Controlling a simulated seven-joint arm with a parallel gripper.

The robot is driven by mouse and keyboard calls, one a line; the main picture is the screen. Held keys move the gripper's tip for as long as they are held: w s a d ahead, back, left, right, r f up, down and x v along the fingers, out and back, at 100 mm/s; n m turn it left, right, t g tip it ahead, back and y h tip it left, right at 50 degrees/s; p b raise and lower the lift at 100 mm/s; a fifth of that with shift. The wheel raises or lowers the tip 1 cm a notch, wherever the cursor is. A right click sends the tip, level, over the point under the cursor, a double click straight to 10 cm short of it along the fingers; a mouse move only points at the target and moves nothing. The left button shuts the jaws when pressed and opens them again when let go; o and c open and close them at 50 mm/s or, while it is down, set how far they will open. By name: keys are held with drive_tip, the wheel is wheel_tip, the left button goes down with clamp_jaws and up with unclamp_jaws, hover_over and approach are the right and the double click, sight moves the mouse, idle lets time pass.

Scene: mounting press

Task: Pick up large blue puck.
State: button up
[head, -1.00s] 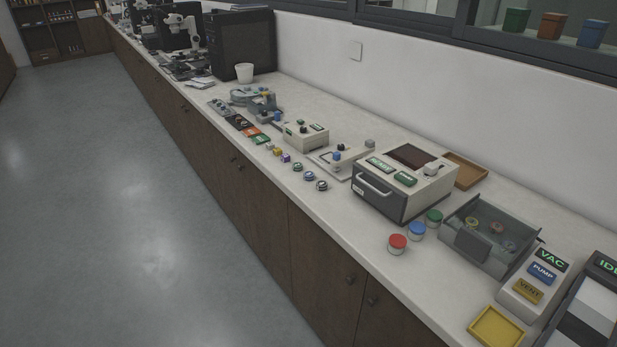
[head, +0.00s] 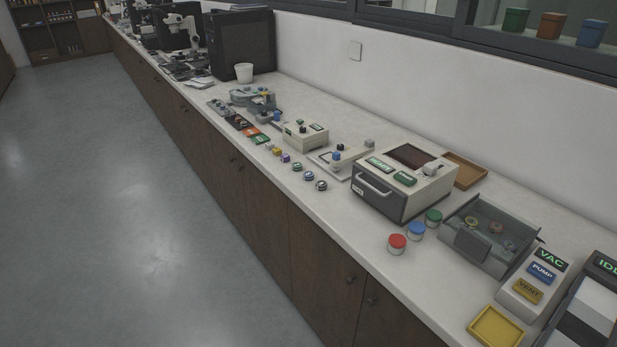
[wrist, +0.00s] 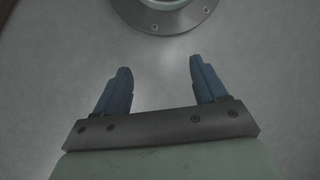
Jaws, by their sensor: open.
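In the wrist view, my gripper (wrist: 158,85) is open, with two blue fingers apart and nothing between them. Plain grey floor shows behind it. The head view does not show my gripper, and the wrist view shows no puck. In the head view, several small round pucks stand in a row along the bench's front edge; one (head: 309,176) looks blue and white. Another round piece with a bluish tint (head: 509,246) lies in the clear-lidded chamber (head: 470,250). They are too small to tell which is the large blue puck.
A VAC panel (head: 533,285) and yellow tray (head: 496,327) are at the right. The floor (head: 130,220) is clear.

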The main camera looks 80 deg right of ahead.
drive_tip(key=w+d+r+n+t, duration=0.1)
drive_tip(key=w+d+r, duration=0.25)
drive_tip(key=d, duration=0.45)
drive_tip(key=w+d+r, duration=0.3)
drive_tip(key=w+d, duration=0.1)
drive_tip(key=d, duration=0.3)
drive_tip(key=w+d+r+n+t, duration=0.1)
drive_tip(key=w+d+r, duration=0.25)
drive_tip(key=d, duration=0.45)
drive_tip(key=s+d+r+t, duration=0.1)
drive_tip(key=d+r, duration=0.3)
drive_tip(key=d, duration=0.3)
drive_tip(key=d+r+n, duration=0.1)
drive_tip(key=d+r, duration=0.3)
drive_tip(key=d, duration=0.4)
drive_tip(key=s+d+r+t, duration=0.1)
drive_tip(key=d+r, duration=0.4)
drive_tip(key=d, duration=0.2)
drive_tip(key=n+h, duration=0.2)
drive_tip(key=n, duration=0.1)
approach(309, 174)
drive_tip(key=f, duration=0.1)
drive_tip(key=d+f, duration=0.1)
drive_tip(key=f, duration=0.1)
drive_tip(key=shift+s+d+f, duration=0.1)
drive_tip(key=shift+s, duration=0.05)
drive_tip(key=shift+s+f, duration=0.15)
drive_tip(key=shift+f, duration=1.15)
drive_tip(key=shift+s+f, duration=0.15)
drive_tip(key=shift+f, duration=1.15)
